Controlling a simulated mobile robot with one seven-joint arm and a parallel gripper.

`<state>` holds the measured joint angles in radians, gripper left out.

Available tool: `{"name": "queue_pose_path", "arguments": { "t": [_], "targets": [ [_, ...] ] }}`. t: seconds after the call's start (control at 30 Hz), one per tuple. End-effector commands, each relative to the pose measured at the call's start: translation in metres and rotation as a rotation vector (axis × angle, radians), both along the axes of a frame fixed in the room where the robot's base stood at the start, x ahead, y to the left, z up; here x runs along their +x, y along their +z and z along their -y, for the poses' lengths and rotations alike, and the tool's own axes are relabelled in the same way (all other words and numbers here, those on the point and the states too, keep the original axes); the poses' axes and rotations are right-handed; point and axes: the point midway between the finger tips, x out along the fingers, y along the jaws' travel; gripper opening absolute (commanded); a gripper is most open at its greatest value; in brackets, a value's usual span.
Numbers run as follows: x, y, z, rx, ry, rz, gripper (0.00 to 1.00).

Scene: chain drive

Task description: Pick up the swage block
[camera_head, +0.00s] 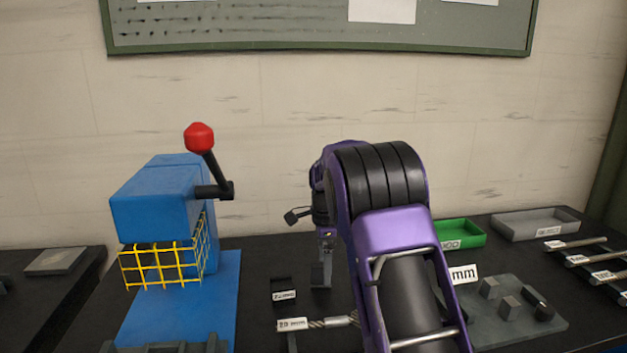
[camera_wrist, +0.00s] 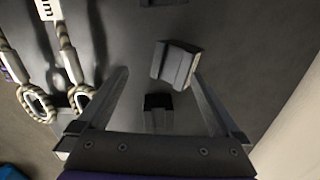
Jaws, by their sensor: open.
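In the wrist view a tilted grey block (camera_wrist: 174,64), which looks like the swage block, lies at the fingertips, nearer the right finger. Whether it touches that finger I cannot tell. A small black piece (camera_wrist: 157,101) shows between the fingers, closer to the palm. My gripper (camera_wrist: 159,76) is open, with a finger on each side of these pieces. In the head view my gripper (camera_head: 321,275) points down at the table, partly hidden by my purple arm. A small black block with a white label (camera_head: 284,290) stands just left of it.
A blue press (camera_head: 155,205) with a yellow guard stands left. Wire rope slings (camera_wrist: 68,60) lie beside the gripper. Green (camera_head: 458,233) and grey trays (camera_head: 535,224) stand at the back right. A grey plate with small blocks (camera_head: 470,325) and several labelled rods (camera_head: 595,258) lie right.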

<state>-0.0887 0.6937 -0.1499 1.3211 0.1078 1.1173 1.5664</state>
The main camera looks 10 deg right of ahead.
Motion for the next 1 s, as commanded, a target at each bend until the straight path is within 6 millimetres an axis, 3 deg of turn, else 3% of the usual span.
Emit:
{"name": "queue_pose_path", "arguments": {
  "t": [0.4, 0.7, 0.73, 1.0],
  "targets": [
    [-0.007, -0.064, -0.006, 0.003, 0.009, -0.037, 1.0],
    [-0.005, -0.067, -0.005, 0.003, 0.008, -0.026, 1.0],
    [-0.005, -0.067, -0.005, 0.003, 0.008, -0.026, 0.85],
    [-0.004, -0.064, -0.004, 0.001, 0.006, -0.021, 0.37]
  ]
}}
